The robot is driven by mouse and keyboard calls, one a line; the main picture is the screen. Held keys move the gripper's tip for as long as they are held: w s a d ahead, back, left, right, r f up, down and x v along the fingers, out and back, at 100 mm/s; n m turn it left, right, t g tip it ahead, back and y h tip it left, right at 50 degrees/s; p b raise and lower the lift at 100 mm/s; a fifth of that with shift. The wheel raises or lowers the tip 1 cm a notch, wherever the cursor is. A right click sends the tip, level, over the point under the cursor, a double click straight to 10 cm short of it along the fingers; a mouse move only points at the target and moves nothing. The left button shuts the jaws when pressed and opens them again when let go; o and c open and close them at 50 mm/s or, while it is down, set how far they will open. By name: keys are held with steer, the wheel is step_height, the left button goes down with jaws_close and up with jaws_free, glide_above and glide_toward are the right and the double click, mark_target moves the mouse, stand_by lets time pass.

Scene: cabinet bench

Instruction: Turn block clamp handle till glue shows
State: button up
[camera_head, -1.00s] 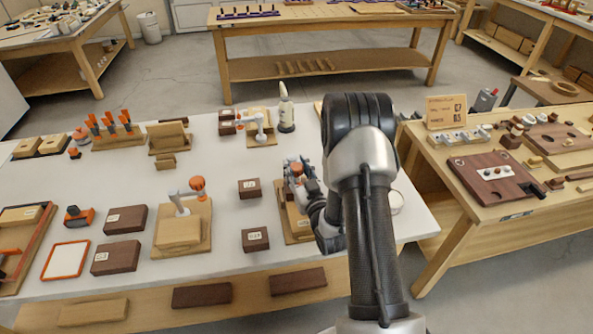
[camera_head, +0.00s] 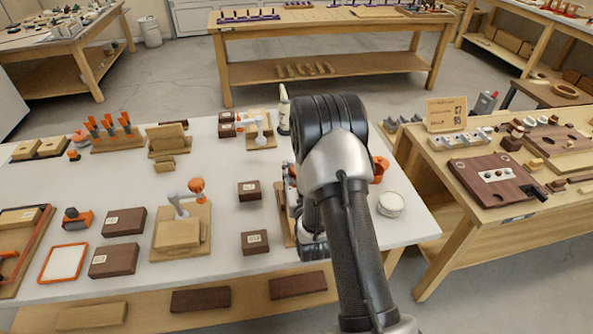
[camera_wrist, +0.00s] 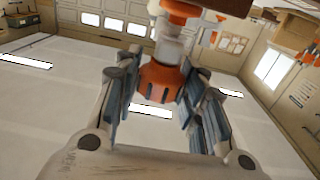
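In the wrist view an orange knob (camera_wrist: 160,82) on a pale grey spindle (camera_wrist: 170,45) stands between the two fingers of my gripper (camera_wrist: 160,95). The fingers lie close along both sides of the knob; whether they press on it cannot be told. A piece of wood (camera_wrist: 228,6) shows at the top edge. In the head view my arm hides most of my gripper and the work in front of it. A strip of wooden board (camera_head: 285,215) shows left of the arm. I can make out no glue at the hidden joint.
A clamp with an orange knob (camera_head: 196,186) stands on a wooden board left of my arm. Dark labelled blocks (camera_head: 255,242) lie between. A round white-topped container (camera_head: 391,204) and an orange part (camera_head: 380,169) are right of my arm. A bottle (camera_head: 284,110) stands behind.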

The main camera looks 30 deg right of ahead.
steer(key=o, duration=0.3)
steer(key=shift+o, duration=0.2)
steer(key=v, duration=0.7)
steer(key=shift+s, duration=0.25)
steer(key=shift+r, duration=0.1)
stand_by(1.1)
